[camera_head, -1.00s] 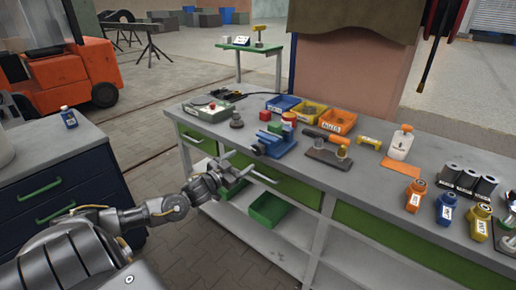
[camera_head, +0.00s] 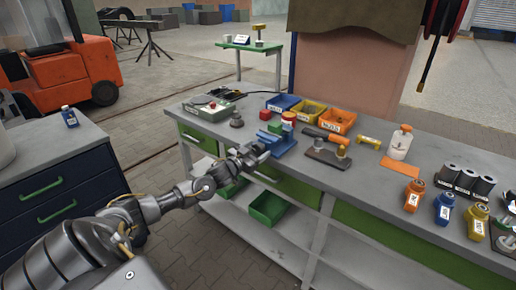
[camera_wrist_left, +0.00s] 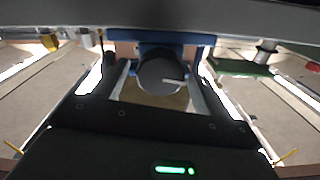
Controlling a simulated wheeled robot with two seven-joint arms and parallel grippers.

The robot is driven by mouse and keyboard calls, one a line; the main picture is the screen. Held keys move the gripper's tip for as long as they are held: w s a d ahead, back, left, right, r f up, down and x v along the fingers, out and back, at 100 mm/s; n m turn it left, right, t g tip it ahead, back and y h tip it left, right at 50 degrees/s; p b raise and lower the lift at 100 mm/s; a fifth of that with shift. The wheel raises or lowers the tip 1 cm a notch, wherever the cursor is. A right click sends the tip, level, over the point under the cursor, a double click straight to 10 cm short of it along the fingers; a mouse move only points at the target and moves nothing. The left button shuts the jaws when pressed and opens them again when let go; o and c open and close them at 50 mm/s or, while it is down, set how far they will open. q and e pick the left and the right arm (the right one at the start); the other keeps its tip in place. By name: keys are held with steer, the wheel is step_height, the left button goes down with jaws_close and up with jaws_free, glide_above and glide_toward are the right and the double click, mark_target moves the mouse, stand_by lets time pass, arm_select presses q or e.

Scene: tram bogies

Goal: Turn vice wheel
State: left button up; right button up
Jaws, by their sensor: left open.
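The blue vice (camera_head: 283,146) stands at the front edge of the grey workbench. Its body also shows at the top of the left wrist view (camera_wrist_left: 205,38). The round grey vice wheel (camera_wrist_left: 162,72) faces the wrist camera, between the two fingers of my left gripper (camera_wrist_left: 160,88). The fingers are open, one on each side of the wheel; I cannot tell if they touch it. In the head view my left gripper (camera_head: 257,153) is at the bench's front edge and hides the wheel. My right gripper is not in view.
On the workbench (camera_head: 385,190), blue (camera_head: 283,103), yellow (camera_head: 309,112) and orange (camera_head: 337,121) bins stand behind the vice. A tool on a dark base (camera_head: 326,152) stands to its right. Green bins (camera_head: 268,208) sit on the shelf below. A drawer cabinet (camera_head: 55,180) stands at left.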

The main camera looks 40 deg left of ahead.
arm_select(q)
steer(key=shift+w, duration=0.65)
steer(key=c, duration=1)
steer(key=shift+m, duration=0.3)
steer(key=m, duration=0.5)
steer(key=shift+d+f+m+b, duration=0.15)
steer(key=shift+m+b, duration=0.2)
steer(key=shift+m, duration=0.05)
steer(key=m+b, duration=0.1)
steer(key=m, duration=0.4)
steer(key=shift+f+m, duration=0.1)
steer(key=shift+m, duration=0.2)
